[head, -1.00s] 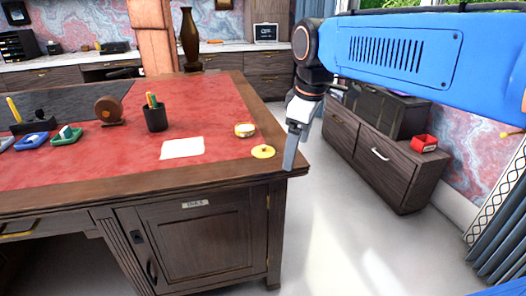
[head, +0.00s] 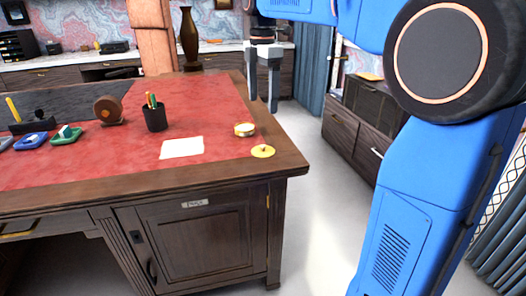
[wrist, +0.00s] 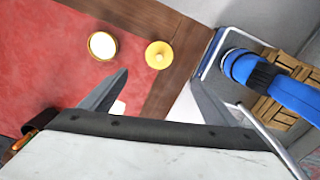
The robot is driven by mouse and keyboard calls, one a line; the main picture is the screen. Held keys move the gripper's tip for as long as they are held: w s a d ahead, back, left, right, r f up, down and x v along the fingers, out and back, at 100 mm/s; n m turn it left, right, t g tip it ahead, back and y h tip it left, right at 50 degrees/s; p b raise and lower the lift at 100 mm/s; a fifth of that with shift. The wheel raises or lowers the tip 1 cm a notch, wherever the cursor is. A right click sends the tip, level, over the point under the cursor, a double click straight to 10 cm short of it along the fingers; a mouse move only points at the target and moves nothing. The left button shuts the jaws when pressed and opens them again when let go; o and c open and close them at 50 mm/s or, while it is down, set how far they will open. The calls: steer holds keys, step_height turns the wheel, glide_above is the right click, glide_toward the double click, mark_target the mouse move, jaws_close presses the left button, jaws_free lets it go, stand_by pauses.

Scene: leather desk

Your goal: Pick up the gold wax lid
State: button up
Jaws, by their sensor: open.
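The gold wax lid (head: 263,151) is a flat yellow disc with a small knob. It lies on the desk near its right front corner, and in the wrist view (wrist: 159,55) it sits on the wooden border at the red leather's edge. A round tin with a gold rim and pale top (head: 244,129) stands just behind it, also in the wrist view (wrist: 103,45). My gripper (head: 263,104) is open and empty, fingers pointing down, above and behind the lid and the tin. It is apart from both. Its two fingers also show in the wrist view (wrist: 160,95).
A white paper (head: 182,148) lies left of the lid. A dark pen cup (head: 156,117), a brown round holder (head: 109,110) and small coloured trays (head: 67,135) stand farther left. The desk (head: 240,176) ends just right of the lid. A low cabinet (head: 352,136) stands beyond.

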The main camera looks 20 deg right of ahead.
glide_above(263, 145)
steer(key=f, duration=0.9)
steer(key=shift+s+a+f, duration=0.15)
steer(key=shift+s+f, duration=0.05)
steer(key=shift+f, duration=0.2)
steer(key=shift+w+f, duration=0.15)
steer(key=shift+f, duration=2.8)
steer(key=c, duration=1.1)
